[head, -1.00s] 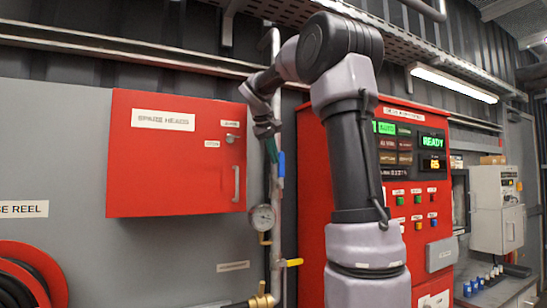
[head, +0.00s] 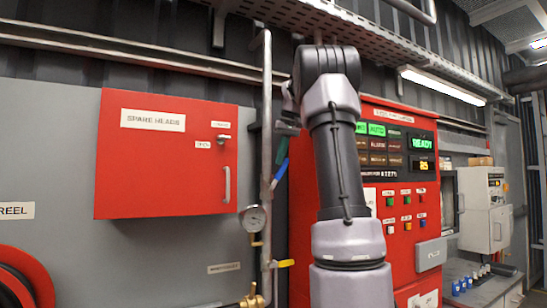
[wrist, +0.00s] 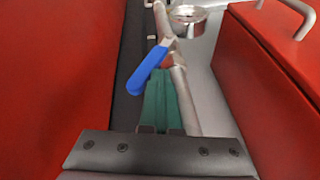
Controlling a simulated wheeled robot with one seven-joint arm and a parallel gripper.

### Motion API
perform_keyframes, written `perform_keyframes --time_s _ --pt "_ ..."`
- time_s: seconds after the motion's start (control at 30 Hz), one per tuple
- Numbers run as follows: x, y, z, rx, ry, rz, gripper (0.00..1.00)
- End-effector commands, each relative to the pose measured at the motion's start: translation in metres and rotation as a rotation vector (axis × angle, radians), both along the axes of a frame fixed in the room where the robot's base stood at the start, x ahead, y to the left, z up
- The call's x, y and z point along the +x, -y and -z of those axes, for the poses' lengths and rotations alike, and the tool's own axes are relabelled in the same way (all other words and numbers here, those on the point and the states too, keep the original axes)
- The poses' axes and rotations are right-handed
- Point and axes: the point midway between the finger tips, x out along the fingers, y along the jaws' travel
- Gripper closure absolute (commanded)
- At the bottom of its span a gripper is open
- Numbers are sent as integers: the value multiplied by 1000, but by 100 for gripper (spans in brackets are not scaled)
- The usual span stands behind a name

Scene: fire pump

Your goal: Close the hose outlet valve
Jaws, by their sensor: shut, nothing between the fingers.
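A blue valve lever (head: 280,173) sits by the vertical steel pipe (head: 266,110), slanting with its lower end nearer the pipe. It also shows in the wrist view (wrist: 147,69), just beyond my fingertips and left of the pipe. My gripper (head: 282,158) is shut, its green fingers (wrist: 164,85) pointing down along the pipe, close to the lever; I cannot tell if they touch. A yellow lever (head: 285,263) and a brass valve (head: 252,298) are lower down. No legible label shows which is the hose outlet valve.
A red spare heads cabinet (head: 165,175) is left of the pipe, and a red control panel (head: 375,225) is right. A pressure gauge (head: 253,218) is on the pipe below my gripper. The gap between the red boxes is narrow.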

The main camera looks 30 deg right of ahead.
Motion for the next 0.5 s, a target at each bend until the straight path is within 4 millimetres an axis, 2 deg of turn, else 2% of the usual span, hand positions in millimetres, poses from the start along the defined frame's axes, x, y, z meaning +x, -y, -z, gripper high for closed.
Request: perform_keyframes --time_s 0.03,0.1,0.5 --pt "0 9 3 47 -3 8 100" --pt "1 15 5 96 -5 5 100" --pt "1 44 23 87 -6 2 100"
